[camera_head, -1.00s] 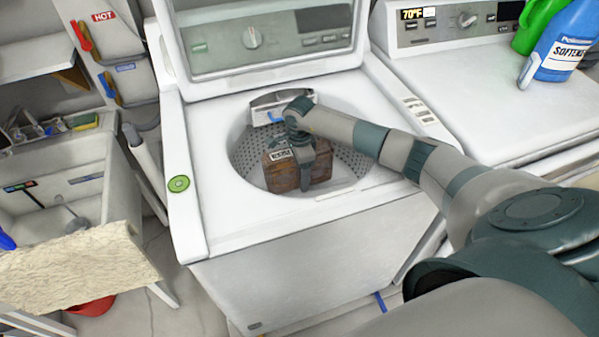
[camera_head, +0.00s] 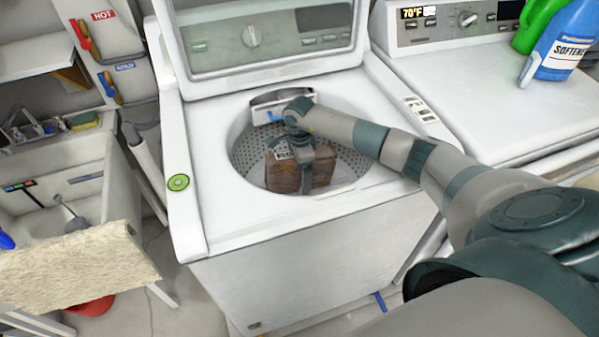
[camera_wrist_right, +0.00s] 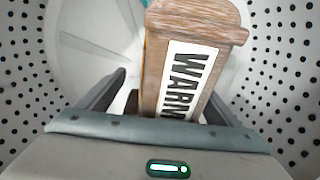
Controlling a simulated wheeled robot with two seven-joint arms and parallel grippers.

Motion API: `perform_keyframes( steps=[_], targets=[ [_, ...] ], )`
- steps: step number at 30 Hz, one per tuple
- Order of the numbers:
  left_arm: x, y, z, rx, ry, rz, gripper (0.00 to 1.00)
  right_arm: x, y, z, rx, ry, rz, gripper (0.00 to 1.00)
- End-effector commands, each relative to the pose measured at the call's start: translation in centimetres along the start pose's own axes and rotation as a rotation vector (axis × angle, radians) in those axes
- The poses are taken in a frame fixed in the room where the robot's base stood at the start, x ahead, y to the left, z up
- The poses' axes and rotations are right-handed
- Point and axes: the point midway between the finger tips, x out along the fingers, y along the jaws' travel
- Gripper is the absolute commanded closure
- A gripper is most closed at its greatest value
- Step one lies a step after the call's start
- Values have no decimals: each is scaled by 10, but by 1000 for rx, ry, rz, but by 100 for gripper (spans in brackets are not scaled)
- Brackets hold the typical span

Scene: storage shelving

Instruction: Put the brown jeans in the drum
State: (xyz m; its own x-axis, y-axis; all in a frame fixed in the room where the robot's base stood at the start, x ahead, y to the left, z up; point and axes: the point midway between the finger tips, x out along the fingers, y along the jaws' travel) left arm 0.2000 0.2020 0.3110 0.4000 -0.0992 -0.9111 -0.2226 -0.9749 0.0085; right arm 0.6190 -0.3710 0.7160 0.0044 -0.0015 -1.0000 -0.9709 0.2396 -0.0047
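The brown jeans look like a block-shaped brown bundle (camera_head: 285,176) with a white label, sitting low inside the perforated drum (camera_head: 250,152) of the open washer. In the right wrist view the bundle (camera_wrist_right: 196,22) shows a label reading WARM. My right gripper (camera_head: 304,180) reaches down into the drum at the bundle. In the wrist view its fingers (camera_wrist_right: 165,105) stand apart on either side of the bundle, with a gap at the left finger, so it looks open. The bundle's underside is hidden. My left gripper is not in view.
The washer's raised lid (camera_head: 265,40) stands behind the drum opening. A second white machine (camera_head: 470,100) with a blue softener bottle (camera_head: 568,45) and a green jug is at the right. A sink (camera_head: 60,170) with a beige towel (camera_head: 75,268) is at the left.

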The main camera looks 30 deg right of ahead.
Motion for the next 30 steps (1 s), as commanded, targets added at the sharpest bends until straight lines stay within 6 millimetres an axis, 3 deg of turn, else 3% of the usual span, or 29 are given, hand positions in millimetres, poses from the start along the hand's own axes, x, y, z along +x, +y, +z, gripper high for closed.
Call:
perform_keyframes(
  steps=[11, 17, 19, 21, 30],
  targets=[
    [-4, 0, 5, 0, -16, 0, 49, -4, 0, 0, 0, -1, 0, 14],
    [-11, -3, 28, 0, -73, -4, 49, -12, 0, 0, 1, -1, 0, 14],
    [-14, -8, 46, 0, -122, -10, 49, -15, 0, 0, 1, -1, 0, 14],
    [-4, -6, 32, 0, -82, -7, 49, -27, -2, -1, -1, 0, -6, 14],
    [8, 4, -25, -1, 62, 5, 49, -87, -1, -1, -1, 1, -5, 14]
  ],
)
